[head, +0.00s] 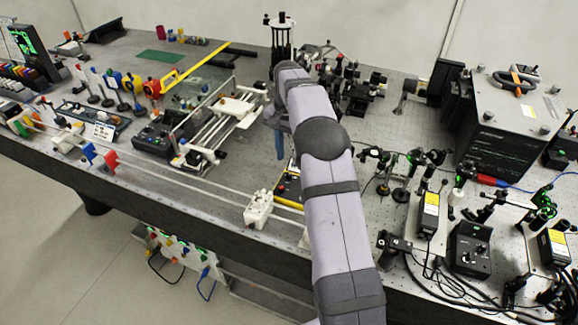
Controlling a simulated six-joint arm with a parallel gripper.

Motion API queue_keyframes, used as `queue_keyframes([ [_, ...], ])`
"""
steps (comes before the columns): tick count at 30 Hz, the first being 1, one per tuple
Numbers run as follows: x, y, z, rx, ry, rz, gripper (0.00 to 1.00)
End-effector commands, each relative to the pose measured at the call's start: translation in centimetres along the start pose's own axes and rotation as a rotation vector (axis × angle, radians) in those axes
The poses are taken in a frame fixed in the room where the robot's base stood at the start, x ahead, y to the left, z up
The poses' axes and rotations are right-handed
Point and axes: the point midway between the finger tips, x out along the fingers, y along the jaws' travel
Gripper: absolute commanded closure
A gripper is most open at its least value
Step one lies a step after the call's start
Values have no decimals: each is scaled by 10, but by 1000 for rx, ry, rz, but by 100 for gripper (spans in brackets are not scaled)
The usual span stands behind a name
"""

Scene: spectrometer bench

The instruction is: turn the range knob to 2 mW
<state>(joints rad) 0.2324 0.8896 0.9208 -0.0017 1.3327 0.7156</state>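No range knob with a readable 2 mW mark can be made out in the head view. A dark panel with a yellow edge and small red and light parts (287,188) lies near the bench front, partly hidden by my arm; it may be a meter. A black box with knobs (471,249) stands at the right, and another (158,137) at the left. I cannot tell which bears the range knob. My gripper (279,143) points down above the bench, behind and above the yellow-edged panel. Its fingertips are too small and hidden to show open or shut.
A white block with knobs (258,208) sits at the front edge beside my arm. A white rail frame (225,115) stands left of my gripper. Optic mounts (400,170) and lasers crowd the right. A large black-fronted box (497,150) stands far right.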

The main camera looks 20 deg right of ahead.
Motion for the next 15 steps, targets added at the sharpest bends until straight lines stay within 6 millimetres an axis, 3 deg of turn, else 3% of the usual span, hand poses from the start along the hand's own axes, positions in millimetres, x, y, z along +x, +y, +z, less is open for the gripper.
queue_keyframes([
  [9,0,-1,-6,22,-1,-1,67],
  [15,14,-1,-6,21,-3,1,67],
])
